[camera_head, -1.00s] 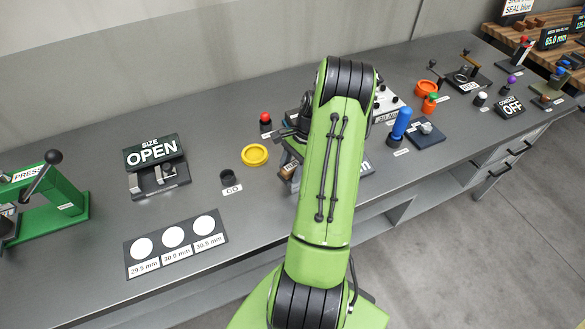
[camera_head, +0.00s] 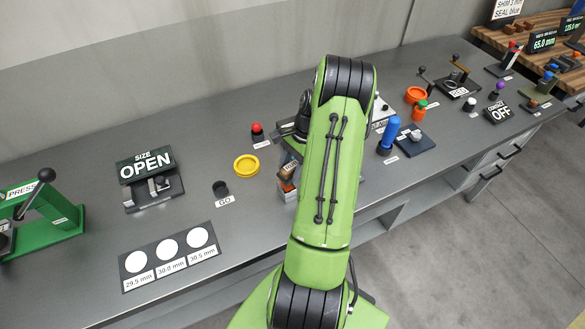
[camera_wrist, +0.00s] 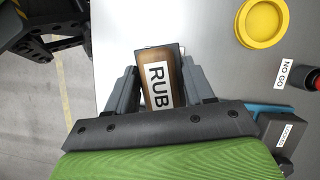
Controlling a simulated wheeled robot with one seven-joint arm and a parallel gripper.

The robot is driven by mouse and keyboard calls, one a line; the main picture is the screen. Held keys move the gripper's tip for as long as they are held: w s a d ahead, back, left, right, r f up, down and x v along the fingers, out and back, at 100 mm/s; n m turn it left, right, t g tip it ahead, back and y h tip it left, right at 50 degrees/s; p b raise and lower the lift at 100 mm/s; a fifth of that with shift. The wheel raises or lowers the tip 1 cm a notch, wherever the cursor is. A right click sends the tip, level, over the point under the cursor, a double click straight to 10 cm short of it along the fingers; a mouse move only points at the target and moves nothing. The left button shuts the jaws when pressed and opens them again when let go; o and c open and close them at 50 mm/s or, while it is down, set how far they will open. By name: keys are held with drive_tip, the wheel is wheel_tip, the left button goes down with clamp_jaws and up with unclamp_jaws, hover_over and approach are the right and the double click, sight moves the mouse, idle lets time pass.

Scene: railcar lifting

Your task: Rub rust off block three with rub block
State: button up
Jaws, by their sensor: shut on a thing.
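The rub block (camera_wrist: 157,84), brown with a white RUB label, sits between the two fingers of my gripper (camera_wrist: 155,85) in the wrist view. The gripper is shut on it. In the head view the rub block (camera_head: 287,180) shows partly beside my green arm, near the front edge of the bench, with the gripper mostly hidden behind the arm. Block three is not recognisable in either view, and what lies under the rub block is hidden.
A yellow ring (camera_head: 246,166) and a black GO piece (camera_head: 221,188) lie left of the arm. A red-topped button (camera_head: 257,130) stands behind. The SIZE OPEN gauge (camera_head: 149,178) is further left. A blue-handled tool (camera_head: 390,136) stands to the right. The bench front edge is close.

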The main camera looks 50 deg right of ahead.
sight(289, 167)
wheel_tip(289, 167, up, 2)
drive_tip(key=shift+d+r+p, duration=0.1)
drive_tip(key=shift+p, duration=0.5)
drive_tip(key=shift+r+p, duration=0.9)
drive_tip(key=shift+r, duration=0.1)
drive_tip(key=shift+f, duration=0.1)
